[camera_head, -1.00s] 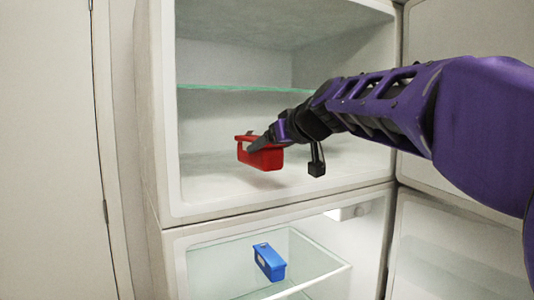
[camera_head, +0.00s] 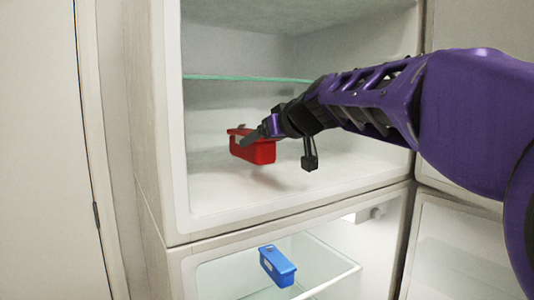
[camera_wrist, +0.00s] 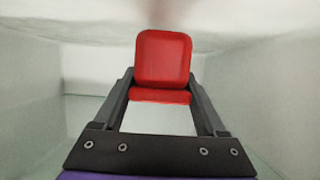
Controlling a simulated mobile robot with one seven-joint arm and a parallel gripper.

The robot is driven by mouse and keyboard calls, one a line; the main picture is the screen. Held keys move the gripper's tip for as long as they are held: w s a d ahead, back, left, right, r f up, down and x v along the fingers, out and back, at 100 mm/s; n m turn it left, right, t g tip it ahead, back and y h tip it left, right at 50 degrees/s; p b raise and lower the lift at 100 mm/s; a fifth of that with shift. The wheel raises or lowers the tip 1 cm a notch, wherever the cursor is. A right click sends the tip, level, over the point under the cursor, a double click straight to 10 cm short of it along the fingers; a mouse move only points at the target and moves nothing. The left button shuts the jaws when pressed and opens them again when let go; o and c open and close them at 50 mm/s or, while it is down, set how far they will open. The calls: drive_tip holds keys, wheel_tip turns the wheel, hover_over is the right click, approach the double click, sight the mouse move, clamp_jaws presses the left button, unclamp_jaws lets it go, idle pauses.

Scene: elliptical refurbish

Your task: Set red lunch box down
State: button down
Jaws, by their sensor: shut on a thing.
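The red lunch box (camera_head: 254,151) is inside the upper compartment of the fridge, below the glass shelf. My gripper (camera_head: 250,138) is shut on it, on its upper part. A shadow lies on the compartment floor (camera_head: 290,191) below the box, which looks held a little above it. In the wrist view the red lunch box (camera_wrist: 164,60) sits between the two fingers of my gripper (camera_wrist: 160,85). Part of the box is hidden by my fingers in the head view.
A glass shelf (camera_head: 235,77) spans the upper compartment above the box. A blue lunch box (camera_head: 277,266) sits on a glass shelf in the lower compartment. The upper floor around the red box is clear. The fridge side wall (camera_head: 150,110) stands at the left.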

sight(268, 153)
drive_tip(key=shift+f+b, duration=1.15)
drive_tip(key=shift+f, duration=0.5)
drive_tip(key=shift+f, duration=0.15)
unclamp_jaws()
